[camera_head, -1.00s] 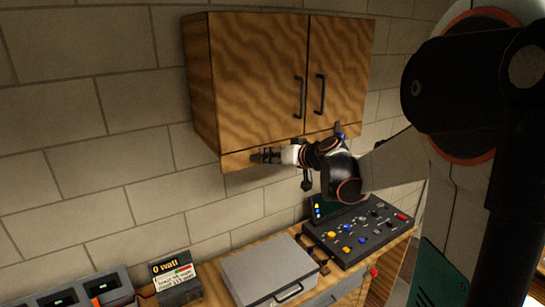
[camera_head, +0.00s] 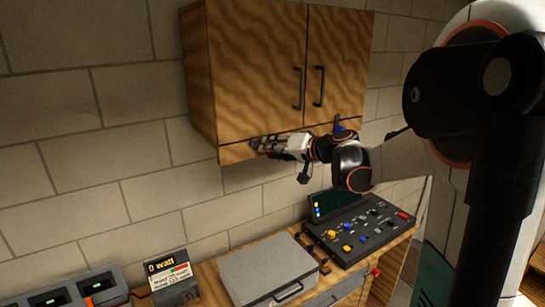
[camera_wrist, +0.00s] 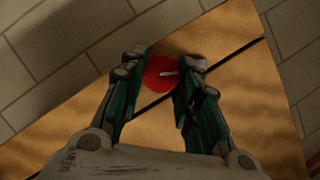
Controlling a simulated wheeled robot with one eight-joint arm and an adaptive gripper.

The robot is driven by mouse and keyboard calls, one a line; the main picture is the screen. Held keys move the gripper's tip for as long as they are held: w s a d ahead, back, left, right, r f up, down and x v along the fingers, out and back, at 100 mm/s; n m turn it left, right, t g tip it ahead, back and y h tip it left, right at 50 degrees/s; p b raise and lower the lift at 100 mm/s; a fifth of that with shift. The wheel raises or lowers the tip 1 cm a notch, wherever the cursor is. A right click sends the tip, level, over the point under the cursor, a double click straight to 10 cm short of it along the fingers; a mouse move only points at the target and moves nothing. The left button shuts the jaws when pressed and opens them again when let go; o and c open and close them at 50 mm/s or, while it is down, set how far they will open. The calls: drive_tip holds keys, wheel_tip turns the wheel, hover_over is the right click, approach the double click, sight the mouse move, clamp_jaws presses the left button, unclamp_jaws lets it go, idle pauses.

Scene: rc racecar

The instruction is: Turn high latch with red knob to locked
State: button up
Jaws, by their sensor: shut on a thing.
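The high latch with the red knob (camera_wrist: 160,76) is a round red disc with a pale bar on it. In the wrist view it sits at the dark seam along the bottom of the wooden cabinet (camera_head: 256,75). My gripper (camera_wrist: 163,62) has one finger on each side of the knob and is shut on it. In the head view my gripper (camera_head: 259,147) is at the cabinet's lower left strip and hides the red knob. The exact finger contact is hard to see, and I cannot tell the latch's locked or unlocked state.
A blue-knobbed latch (camera_head: 338,125) is on the cabinet's lower right, close to my wrist. Two dark door handles (camera_head: 298,88) are above. Below stand a grey case (camera_head: 265,268), a control panel (camera_head: 362,228) and a small sign (camera_head: 171,275). Air left of my gripper is free.

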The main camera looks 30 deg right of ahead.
drive_tip(key=shift+d+f+m+t+y+b, duration=0.15)
drive_tip(key=shift+m+t+y+b, duration=0.4)
drive_tip(key=shift+m+b, duration=1.25)
drive_tip(key=shift+a+f+m+t+y+b, duration=0.1)
drive_tip(key=shift+f+m+t+y+b, duration=0.3)
drive_tip(key=shift+m+b, duration=1.35)
drive_tip(key=shift+d+f+m+t+y+b, duration=0.1)
drive_tip(key=shift+m+t+y+b, duration=0.6)
drive_tip(key=shift+m+b, duration=1.05)
drive_tip(key=shift+m+t, duration=0.25)
drive_tip(key=shift+m, duration=0.05)
drive_tip(key=o, duration=1.1)
drive_tip(key=shift+r, duration=0.1)
drive_tip(key=shift+c, duration=0.2)
drive_tip(key=v, duration=1.2)
